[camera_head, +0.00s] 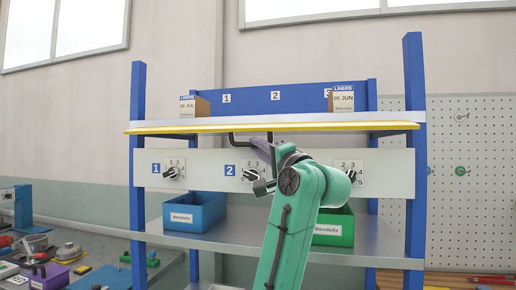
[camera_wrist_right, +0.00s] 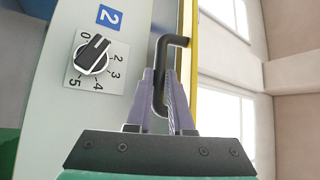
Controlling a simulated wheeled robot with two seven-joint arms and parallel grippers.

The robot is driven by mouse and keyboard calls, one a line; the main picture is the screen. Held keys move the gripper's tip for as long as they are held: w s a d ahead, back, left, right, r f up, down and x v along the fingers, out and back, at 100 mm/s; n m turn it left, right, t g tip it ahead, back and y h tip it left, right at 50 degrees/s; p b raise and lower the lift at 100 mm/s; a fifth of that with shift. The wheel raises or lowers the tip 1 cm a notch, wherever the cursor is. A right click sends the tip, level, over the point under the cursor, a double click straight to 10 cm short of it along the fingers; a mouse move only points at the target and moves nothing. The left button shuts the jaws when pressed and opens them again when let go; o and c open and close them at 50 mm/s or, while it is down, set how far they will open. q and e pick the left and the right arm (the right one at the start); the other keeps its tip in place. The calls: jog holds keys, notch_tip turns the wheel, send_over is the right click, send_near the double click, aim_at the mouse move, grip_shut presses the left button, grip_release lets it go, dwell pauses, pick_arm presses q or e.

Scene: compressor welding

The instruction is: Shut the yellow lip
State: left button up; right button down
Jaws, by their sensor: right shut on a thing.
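The yellow lip (camera_head: 330,127) runs along the front of the upper shelf and looks roughly level, jutting out above the grey dial panel. A black bar handle (camera_head: 236,134) hangs under its middle. In the right wrist view the yellow lip (camera_wrist_right: 194,70) stands beside the black handle (camera_wrist_right: 178,41). My right gripper (camera_head: 259,145), with purple fingers, is shut on the handle; in the right wrist view the fingers (camera_wrist_right: 163,82) close around the bar. My own arm hides part of the panel. My left gripper is not in view.
The panel (camera_head: 205,161) has dials, one at the left (camera_head: 172,173) and one by my gripper. A blue bin (camera_head: 195,213) and a green bin (camera_head: 335,228) stand on the shelf below. Two boxes marked "LINERS" stand above. Blue posts (camera_head: 138,160) flank the rack.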

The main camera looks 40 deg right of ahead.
jog(key=shift+s+a+r+p, duration=0.1)
jog(key=shift+r+p, duration=0.15)
jog(key=shift+p, duration=0.05)
jog(key=r+m+p, duration=0.1)
jog(key=a+r+g+p, duration=0.1)
jog(key=p, duration=0.1)
jog(key=s+r+m+g+p, duration=0.1)
jog(key=p, duration=0.1)
jog(key=shift+s+a+r+m, duration=0.1)
jog(key=shift+a+r+m, duration=0.2)
jog(key=shift+a, duration=0.1)
notch_tip(320, 180, up, 7)
jog(key=m+g+y+p, duration=0.3)
jog(key=m+g+p, duration=0.35)
jog(key=p, duration=0.65)
send_over(252, 129)
jog(key=s, duration=0.1)
jog(key=shift+w+d+r+m+g+y, duration=0.25)
jog(key=shift+d+m+g+y, duration=0.2)
jog(key=shift+g, duration=0.25)
jog(key=shift+w+d+r+m+g+y, duration=0.2)
jog(key=shift+d+m+g+y, duration=0.15)
jog(key=shift+g, duration=0.3)
jog(key=c, duration=1.1)
grip_release()
jog(key=shift+d, duration=0.1)
jog(key=shift+s, duration=0.1)
